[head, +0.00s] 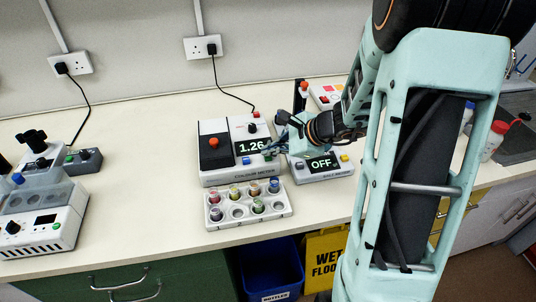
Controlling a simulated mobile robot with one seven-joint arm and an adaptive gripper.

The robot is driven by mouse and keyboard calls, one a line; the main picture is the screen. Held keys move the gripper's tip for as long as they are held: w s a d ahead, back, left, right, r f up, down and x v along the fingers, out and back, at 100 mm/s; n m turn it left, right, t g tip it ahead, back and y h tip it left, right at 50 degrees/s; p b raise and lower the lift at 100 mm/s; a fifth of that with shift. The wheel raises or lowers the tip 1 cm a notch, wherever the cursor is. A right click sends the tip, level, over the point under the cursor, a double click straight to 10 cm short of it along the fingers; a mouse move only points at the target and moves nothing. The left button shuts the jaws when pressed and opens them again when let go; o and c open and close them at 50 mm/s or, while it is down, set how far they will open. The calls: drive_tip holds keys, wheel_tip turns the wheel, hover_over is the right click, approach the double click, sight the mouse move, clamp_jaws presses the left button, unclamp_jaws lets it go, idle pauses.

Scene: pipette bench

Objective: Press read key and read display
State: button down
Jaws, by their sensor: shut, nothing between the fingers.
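The colour meter (214,172) is a white and dark grey box on the bench, left of my arm. Its lit display (251,146) reads 1.26. A red knob (213,143) sits on its dark lid, and a small green key (268,157) shows below the right end of the display. My gripper (272,148) is shut and empty, with its fingertips low over the colour meter's right side, close to the green key. I cannot tell whether they touch it. The wrist and fingers hide part of the meter's right edge.
The salt meter (322,178) stands right of the colour meter, and its display reads OFF. A white rack (248,219) with several vials stands in front, near the bench edge. Another instrument (40,233) stands at the left. Clear bench lies between it and the colour meter.

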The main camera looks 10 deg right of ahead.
sight(270, 162)
drive_tip(key=shift+r, duration=0.1)
wheel_tip(270, 162, up, 6)
drive_tip(key=p, duration=0.4)
idle(0.8)
